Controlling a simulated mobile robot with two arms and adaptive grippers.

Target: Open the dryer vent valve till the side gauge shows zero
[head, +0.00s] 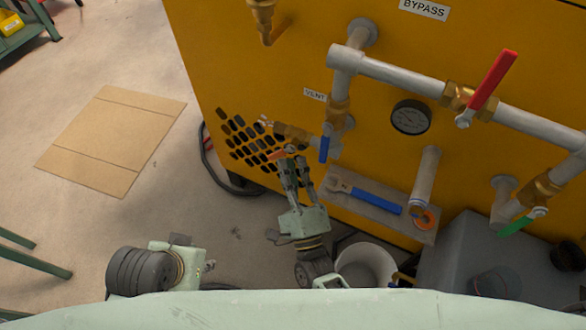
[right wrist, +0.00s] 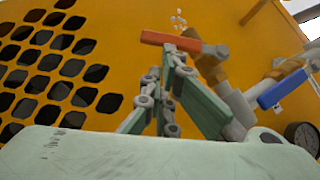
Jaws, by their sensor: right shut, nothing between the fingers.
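A brass valve with an orange lever (head: 283,153) sits below the VENT label (head: 315,95) on the yellow panel. The lever also shows in the right wrist view (right wrist: 168,41), lying roughly level. My right gripper (head: 287,160) is shut and empty, its fingertips right at the lever; I cannot tell if they touch it. Just right of it a blue lever (head: 325,143) hangs down from another brass valve. The dark round gauge (head: 410,117) is right of these; its needle is too small to read. My left gripper (head: 207,266) is low at left, its fingers unclear.
A red lever (head: 487,88) and a green lever (head: 521,222) sit on the grey pipes. A shelf (head: 340,182) holds a blue-handled tool (head: 375,200). A white bucket (head: 365,266) stands below. Small white specks (right wrist: 178,18) show by the orange lever. Cardboard (head: 110,140) lies on open floor.

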